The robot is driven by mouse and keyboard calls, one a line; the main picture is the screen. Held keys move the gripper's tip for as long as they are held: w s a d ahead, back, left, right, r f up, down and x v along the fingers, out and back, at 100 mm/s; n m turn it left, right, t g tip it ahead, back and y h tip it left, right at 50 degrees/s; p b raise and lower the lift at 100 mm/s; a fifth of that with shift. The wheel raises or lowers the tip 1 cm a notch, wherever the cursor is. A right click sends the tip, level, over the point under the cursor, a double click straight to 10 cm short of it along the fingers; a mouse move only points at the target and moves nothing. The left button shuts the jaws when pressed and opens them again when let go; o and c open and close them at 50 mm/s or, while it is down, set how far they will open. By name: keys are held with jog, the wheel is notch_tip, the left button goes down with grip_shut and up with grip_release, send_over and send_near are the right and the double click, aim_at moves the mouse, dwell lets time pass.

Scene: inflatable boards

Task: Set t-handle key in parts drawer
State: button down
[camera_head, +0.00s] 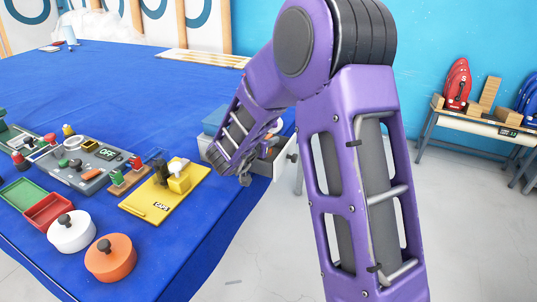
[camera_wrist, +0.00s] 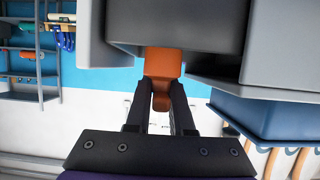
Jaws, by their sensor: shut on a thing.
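My gripper (camera_wrist: 163,88) is shut on an orange piece (camera_wrist: 163,62) in the wrist view, which looks like the handle of the t-handle key. The rest of the key is not clear. Grey drawer walls (camera_wrist: 218,12) are right at the orange piece, and I cannot tell whether they touch. In the head view the parts drawer (camera_head: 262,167) is a pale grey box at the right edge of the blue table, partly covered by my purple arm. My fingertips and the key are hidden there.
The blue table (camera_head: 120,80) holds a yellow plate (camera_head: 150,207), a grey control panel (camera_head: 90,160), a red tray (camera_head: 48,209), a white round pot (camera_head: 71,235) and an orange one (camera_head: 110,262). A blue bin (camera_wrist: 270,115) is beside the drawer. Open floor lies right of the table.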

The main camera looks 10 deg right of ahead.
jog(key=shift+f+b, duration=0.35)
jog(key=shift+f, duration=1.65)
jog(key=shift+f, duration=0.1)
jog(key=shift+f, duration=0.2)
jog(key=c, duration=1.1)
grip_release()
jog(key=shift+r, duration=0.1)
jog(key=shift+r, duration=0.2)
jog(key=shift+s+a+r, duration=0.15)
jog(key=shift+s+a, duration=0.05)
jog(key=shift+s, duration=0.05)
jog(key=p+v, duration=0.1)
jog(key=v, duration=1)
jog(key=shift+s, duration=0.15)
